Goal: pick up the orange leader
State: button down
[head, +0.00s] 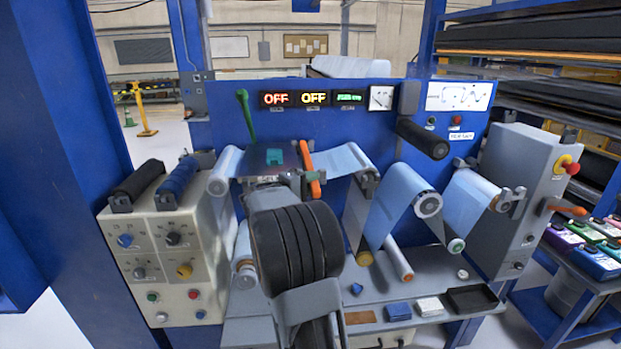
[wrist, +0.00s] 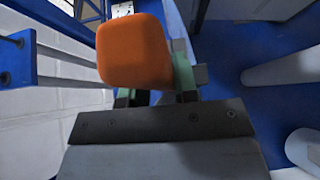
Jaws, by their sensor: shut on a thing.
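The orange leader (wrist: 136,50) shows in the wrist view as a rounded orange block just beyond my gripper (wrist: 157,93). My gripper is shut on it. A green part shows behind the block's right side, and the block hides much of the fingers. In the head view my own dark, thick arm covers the middle of the machine, and I cannot make out the fingers clearly. An upright orange bar (head: 309,172) shows just right of my arm there; I cannot tell whether it is the leader.
Blue film (head: 398,205) runs over several rollers right of my arm. A green lever (head: 246,113) and a black roller (head: 422,138) stand at the blue panel. A blue block (head: 398,311) and a dark tray (head: 472,299) lie on the front shelf.

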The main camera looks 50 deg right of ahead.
jog(key=shift+r, duration=0.55)
jog(key=s+a+r+b, duration=0.3)
jog(key=a+r+b, duration=0.1)
jog(key=a+r, duration=0.8)
jog(key=shift+a, duration=0.85)
jog(key=shift+r+p, duration=1.7)
jog(key=shift+r, duration=0.75)
